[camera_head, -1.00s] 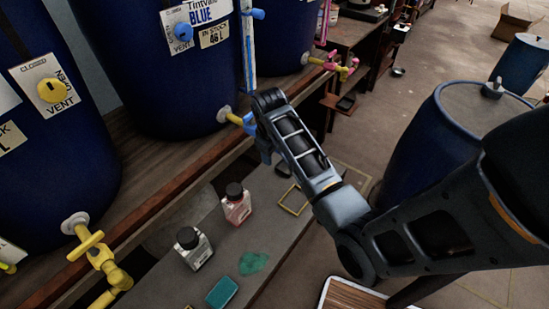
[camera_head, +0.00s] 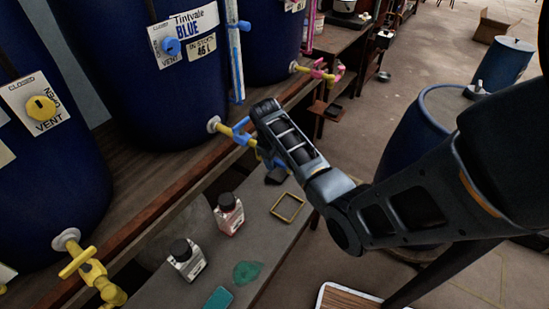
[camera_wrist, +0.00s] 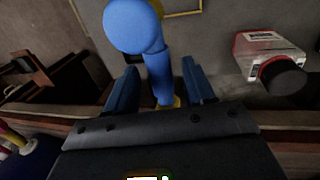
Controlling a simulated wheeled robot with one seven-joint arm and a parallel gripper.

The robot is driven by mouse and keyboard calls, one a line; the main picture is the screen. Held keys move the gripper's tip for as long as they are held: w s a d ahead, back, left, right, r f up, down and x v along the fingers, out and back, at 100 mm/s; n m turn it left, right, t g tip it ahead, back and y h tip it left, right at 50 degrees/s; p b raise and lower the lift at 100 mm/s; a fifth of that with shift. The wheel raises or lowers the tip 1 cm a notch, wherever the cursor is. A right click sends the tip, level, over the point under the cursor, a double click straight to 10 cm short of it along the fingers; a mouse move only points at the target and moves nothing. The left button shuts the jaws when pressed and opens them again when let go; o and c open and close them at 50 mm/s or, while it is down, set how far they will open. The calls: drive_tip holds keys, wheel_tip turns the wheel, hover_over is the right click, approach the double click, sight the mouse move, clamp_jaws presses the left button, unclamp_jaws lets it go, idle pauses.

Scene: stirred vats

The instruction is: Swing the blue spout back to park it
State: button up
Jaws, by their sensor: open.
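The blue spout sits on the tap of the vat (camera_head: 195,90) labelled Tintvale BLUE. In the head view its blue part (camera_head: 241,131) shows on a yellow pipe, just left of my gripper, whose jaws are mostly hidden behind my wrist. In the wrist view the blue spout (camera_wrist: 145,35) runs from a rounded end at the top down between the two blue fingers of my gripper (camera_wrist: 159,68). The fingers are open, one on each side, with a visible gap. Yellow pipe shows at the spout's lower end.
Below the taps, a grey bench holds a red-labelled bottle (camera_head: 229,214), a white-labelled bottle (camera_head: 187,260), a yellow square frame (camera_head: 288,208) and a green stain. A yellow tap (camera_head: 88,271) is at lower left and a pink one (camera_head: 322,73) farther back. A blue drum (camera_head: 402,165) stands right.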

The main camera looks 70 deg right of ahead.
drive_tip(key=shift+c, duration=0.3)
clamp_jaws()
idle(0.4)
